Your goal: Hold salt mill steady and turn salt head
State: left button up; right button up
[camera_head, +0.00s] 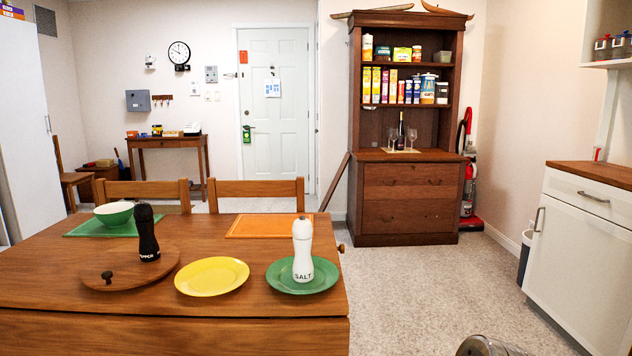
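The white salt mill (302,255), marked SALT, stands upright on a green plate (326,280) near the right end of the wooden table (230,306). Its rounded head (302,228) sits on top of the body. A black pepper mill (147,236) stands upright on a round wooden board (105,268) at the table's left. Neither of my grippers shows in the head view, and nothing touches the salt mill except the plate under it.
A yellow plate (212,276) lies left of the green plate. An orange mat (262,226) lies behind, and a green bowl (113,213) sits at the far left. Chairs (262,190) stand behind the table. Open carpet (430,285) lies to its right, before a white cabinet (577,260).

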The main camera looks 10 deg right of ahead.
aim_at(302, 227)
jog(key=i+l+u, duration=0.2)
jog(key=l, duration=0.2)
jog(key=i+l+u, duration=0.25)
jog(key=l, duration=0.15)
jog(key=l+u, duration=0.2)
jog(key=l, duration=0.2)
jog(key=i+l+u, duration=0.1)
jog(key=l+u, duration=0.15)
jog(key=l, duration=0.25)
